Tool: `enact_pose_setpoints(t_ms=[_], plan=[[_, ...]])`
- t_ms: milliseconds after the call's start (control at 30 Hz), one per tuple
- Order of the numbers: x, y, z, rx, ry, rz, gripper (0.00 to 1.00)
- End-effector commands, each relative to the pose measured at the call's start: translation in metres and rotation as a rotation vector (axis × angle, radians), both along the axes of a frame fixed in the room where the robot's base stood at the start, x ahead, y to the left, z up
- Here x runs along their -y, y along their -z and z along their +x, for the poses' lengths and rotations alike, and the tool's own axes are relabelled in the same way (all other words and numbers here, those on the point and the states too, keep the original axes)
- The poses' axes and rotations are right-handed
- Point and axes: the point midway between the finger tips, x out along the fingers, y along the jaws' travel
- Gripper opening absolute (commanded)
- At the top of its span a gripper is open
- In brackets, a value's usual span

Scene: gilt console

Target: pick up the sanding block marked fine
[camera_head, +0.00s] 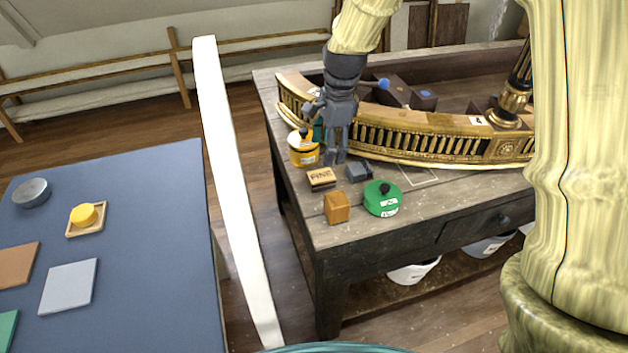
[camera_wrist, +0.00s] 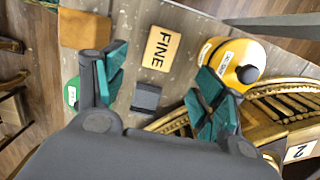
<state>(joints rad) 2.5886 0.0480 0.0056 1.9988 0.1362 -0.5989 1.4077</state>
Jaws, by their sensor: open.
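The sanding block marked FINE (camera_head: 321,178) lies on the wooden bench top, near its left end. It is a tan block with a dark underside. In the wrist view the block (camera_wrist: 162,48) lies with its black FINE lettering in full sight, beyond and between the fingertips. My gripper (camera_head: 334,158) is above the bench, just behind and above the block. In the wrist view my gripper (camera_wrist: 160,75) shows teal finger pads spread wide with nothing between them. The gripper does not touch the block.
Close around the block are a yellow tin (camera_head: 304,150), a dark grey block (camera_head: 360,173), an orange-brown block (camera_head: 337,207) and a green round container (camera_head: 382,199). A gilt curved console piece (camera_head: 430,145) lies behind. A blue table (camera_head: 150,260) stands left.

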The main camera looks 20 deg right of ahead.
Motion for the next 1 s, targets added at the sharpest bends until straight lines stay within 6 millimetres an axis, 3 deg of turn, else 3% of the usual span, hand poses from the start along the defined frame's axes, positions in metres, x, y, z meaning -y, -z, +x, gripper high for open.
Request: enact_pose_setpoints(t_ms=[300,667,1000], plan=[[-0.006,0.038,-0.001,-0.002,-0.003,0.001,0.7],[-0.009,0.055,-0.001,-0.002,-0.005,0.0,0.7],[-0.016,0.089,-0.001,-0.004,-0.004,0.001,0.7]])
